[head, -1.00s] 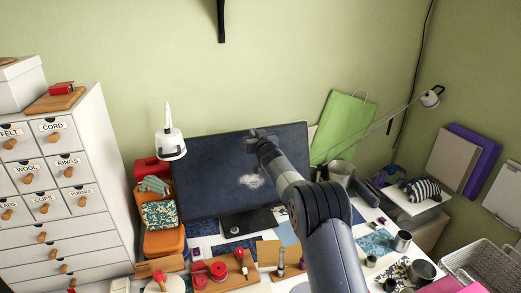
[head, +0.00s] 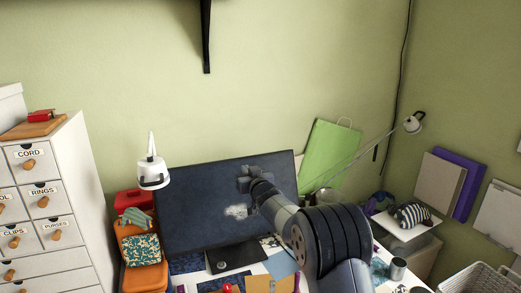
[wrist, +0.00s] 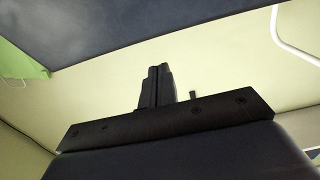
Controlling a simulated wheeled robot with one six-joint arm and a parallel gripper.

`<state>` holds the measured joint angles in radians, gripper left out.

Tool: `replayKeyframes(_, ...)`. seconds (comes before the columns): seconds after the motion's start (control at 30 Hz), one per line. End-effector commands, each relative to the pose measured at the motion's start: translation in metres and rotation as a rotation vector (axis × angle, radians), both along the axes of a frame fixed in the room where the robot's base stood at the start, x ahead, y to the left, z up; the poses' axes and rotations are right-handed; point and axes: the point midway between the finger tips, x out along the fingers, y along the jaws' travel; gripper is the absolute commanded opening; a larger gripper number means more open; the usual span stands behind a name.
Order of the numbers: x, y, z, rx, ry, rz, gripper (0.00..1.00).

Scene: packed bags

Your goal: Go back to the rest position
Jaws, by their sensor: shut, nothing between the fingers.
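My gripper (head: 247,180) is at the end of my raised arm, in front of the dark screen (head: 196,199) in the head view. In the wrist view its two dark fingers (wrist: 157,84) lie side by side, shut with nothing between them. The wrist view looks past the fingers at the pale green wall, with part of the dark screen along the top. My arm hides the right part of the desk in the head view.
A green bag (head: 326,150) leans on the wall at the right, near a long-armed lamp (head: 413,123). A black bracket (head: 207,40) hangs above.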

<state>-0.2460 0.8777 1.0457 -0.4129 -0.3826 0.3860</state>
Motion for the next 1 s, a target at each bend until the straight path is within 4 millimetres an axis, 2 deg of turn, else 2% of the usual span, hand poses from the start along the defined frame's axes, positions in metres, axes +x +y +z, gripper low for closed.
replayKeyframes(0.27,0.006,0.003,0.001,0.0,0.001,0.0,0.0)
replayKeyframes(1.0,0.075,0.032,0.003,-0.001,0.001,0.0,0.0)
